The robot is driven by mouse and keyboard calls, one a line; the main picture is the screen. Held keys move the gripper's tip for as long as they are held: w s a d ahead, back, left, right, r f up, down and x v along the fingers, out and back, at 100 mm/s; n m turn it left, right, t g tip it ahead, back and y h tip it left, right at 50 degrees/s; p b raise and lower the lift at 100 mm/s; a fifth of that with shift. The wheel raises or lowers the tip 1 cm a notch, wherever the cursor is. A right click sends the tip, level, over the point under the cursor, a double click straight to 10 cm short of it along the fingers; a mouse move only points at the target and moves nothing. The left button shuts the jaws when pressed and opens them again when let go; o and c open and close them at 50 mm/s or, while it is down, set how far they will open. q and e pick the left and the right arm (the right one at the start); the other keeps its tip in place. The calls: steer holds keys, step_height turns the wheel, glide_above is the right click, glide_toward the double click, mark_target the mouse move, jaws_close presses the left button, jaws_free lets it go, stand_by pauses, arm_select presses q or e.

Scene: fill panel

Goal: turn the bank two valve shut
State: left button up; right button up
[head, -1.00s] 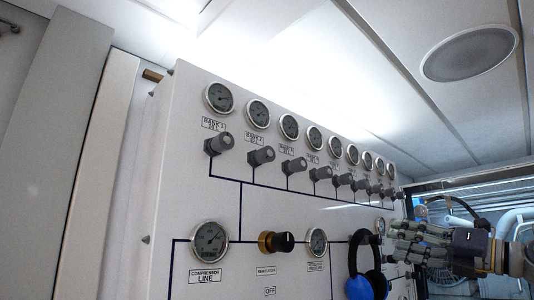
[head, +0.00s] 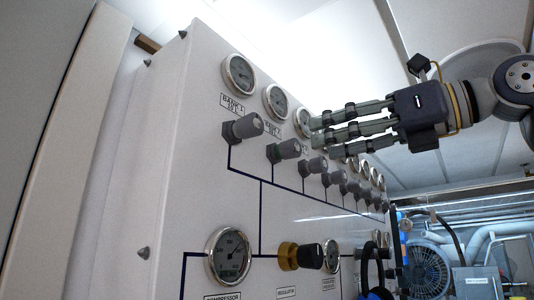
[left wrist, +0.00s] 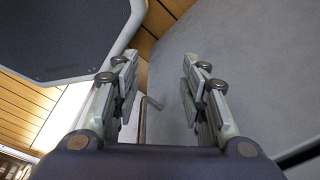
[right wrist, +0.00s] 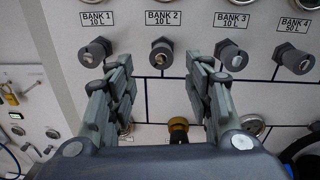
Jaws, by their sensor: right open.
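My right gripper (head: 316,132) is open and empty, held out in front of the panel. In the right wrist view its fingertips (right wrist: 161,66) are spread to either side of the bank two valve, apart from it. My left gripper (left wrist: 160,62) is open and empty, away from the panel.
The bank one valve (head: 243,128) and bank three valve (head: 313,166) flank it closely. Gauges (head: 239,74) sit above the valves. Below are a brass and black regulator (head: 299,256) and a compressor gauge (head: 229,254). Blue-black headphones (head: 374,272) hang at lower right.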

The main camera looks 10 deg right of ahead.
mark_target(297, 146)
steer(key=p+x, duration=0.2)
steer(key=x, duration=0.1)
steer(key=shift+w+d+r, duration=0.1)
steer(key=shift+r, duration=0.25)
steer(key=p+x, duration=0.1)
steer(key=x, duration=0.3)
steer(key=shift+a+f, duration=0.1)
steer(key=shift+a, duration=0.1)
steer(key=shift+w+a, duration=0.15)
steer(key=shift+w, duration=0.2)
steer(key=shift+s, duration=0.1)
steer(key=shift+f, duration=0.1)
steer(key=c, duration=1.1)
arm_select(q)
steer(key=s+d+r, duration=0.3)
steer(key=s, duration=0.1)
steer(key=shift+d+r, duration=0.25)
steer(key=shift+r, duration=0.1)
